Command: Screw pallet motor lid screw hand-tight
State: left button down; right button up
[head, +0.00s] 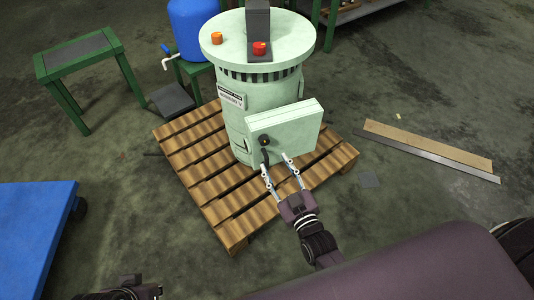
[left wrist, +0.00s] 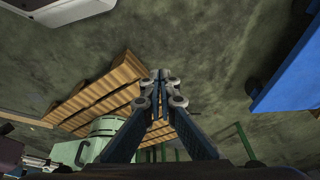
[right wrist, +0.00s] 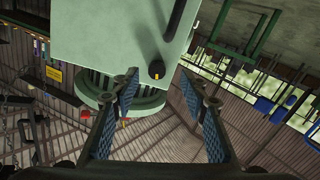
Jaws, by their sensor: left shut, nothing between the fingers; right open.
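The pale green motor (head: 240,110) stands upright on a wooden pallet (head: 205,190). A square pale green lid (head: 290,130) is on its front side. A black screw knob with a yellow mark (head: 264,140) sits on the lid's face; it also shows in the right wrist view (right wrist: 156,71). A dark handle (right wrist: 175,18) is beside it. My right gripper (head: 275,163) is open and empty just in front of the lid, its fingertips on either side of the knob's line but apart from it. My left gripper (left wrist: 160,78) is shut and empty, away from the motor.
A blue cart (head: 35,235) stands at the left. A green table (head: 80,55) and a blue tank (head: 192,25) are behind the pallet. Flat strips (head: 430,148) lie on the floor at the right. The floor around the pallet's right side is mostly clear.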

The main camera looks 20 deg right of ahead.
aim_at(266, 143)
jog(key=w, duration=0.2)
jog(key=w+b, duration=0.1)
jog(key=w, duration=0.2)
jog(key=w+r, duration=0.1)
jog(key=w, duration=0.1)
jog(key=shift+w+a+b, duration=0.3)
jog(key=shift+w+b, duration=0.05)
jog(key=shift+b, duration=0.05)
pick_arm(q)
jog(key=w+d+r+t+h, duration=0.1)
jog(key=w+d+r+t, duration=0.1)
jog(key=w, duration=0.6)
jog(key=shift+w+d+r+t, duration=0.2)
jog(key=shift+r+t, duration=0.55)
jog(key=shift+t, duration=0.45)
pick_arm(e)
jog(key=shift+w, duration=0.15)
jog(key=shift+c, duration=0.5)
grip_shut()
